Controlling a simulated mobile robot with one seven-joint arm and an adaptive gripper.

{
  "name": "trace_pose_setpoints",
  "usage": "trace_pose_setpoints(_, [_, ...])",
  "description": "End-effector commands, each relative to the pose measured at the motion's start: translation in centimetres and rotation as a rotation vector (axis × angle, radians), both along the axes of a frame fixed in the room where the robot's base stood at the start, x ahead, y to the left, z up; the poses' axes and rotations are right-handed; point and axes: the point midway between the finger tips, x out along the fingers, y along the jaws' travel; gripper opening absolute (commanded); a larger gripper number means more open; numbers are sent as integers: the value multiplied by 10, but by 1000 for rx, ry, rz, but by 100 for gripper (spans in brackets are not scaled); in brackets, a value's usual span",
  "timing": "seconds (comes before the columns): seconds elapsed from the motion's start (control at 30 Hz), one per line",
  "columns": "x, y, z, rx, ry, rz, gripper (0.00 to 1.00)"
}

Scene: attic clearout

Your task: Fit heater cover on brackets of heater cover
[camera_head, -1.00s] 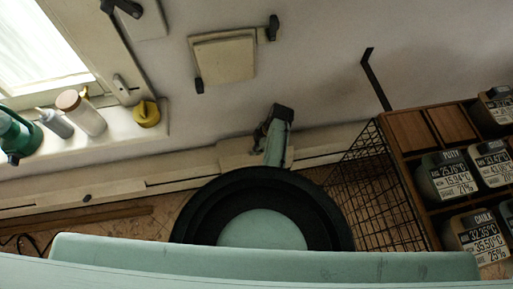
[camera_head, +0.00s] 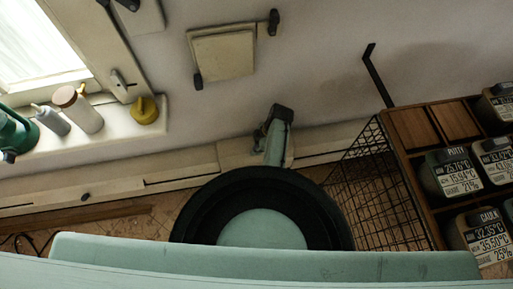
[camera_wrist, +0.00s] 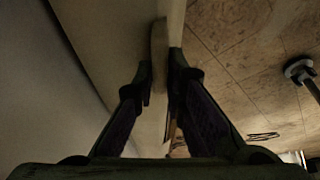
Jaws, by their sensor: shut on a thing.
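In the wrist view my gripper (camera_wrist: 162,80) has its two dark fingers closed on either side of a thin pale piece (camera_wrist: 159,50). It looks like the edge of the heater cover, but its full outline is hidden. In the head view my teal and dark arm end is low against the wall, in front of a cream piece (camera_head: 234,151) at the skirting. A long cream casing (camera_head: 70,191) runs along the wall base to the left. I cannot make out the brackets of the heater cover or tell whether the held piece touches them.
A black wire basket (camera_head: 375,195) and a wooden shelf (camera_head: 410,130) with labelled containers stand close on the right. A windowsill with bottles and a yellow item (camera_head: 145,110) is at left. A square cream wall panel (camera_head: 222,55) is above. Tiled floor (camera_wrist: 250,50) shows.

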Motion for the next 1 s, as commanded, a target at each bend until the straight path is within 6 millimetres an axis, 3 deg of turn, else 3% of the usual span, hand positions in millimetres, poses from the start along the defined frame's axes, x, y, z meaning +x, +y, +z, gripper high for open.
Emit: trace_pose_setpoints(1.0, [2,0,-22,1,-3,0,0])
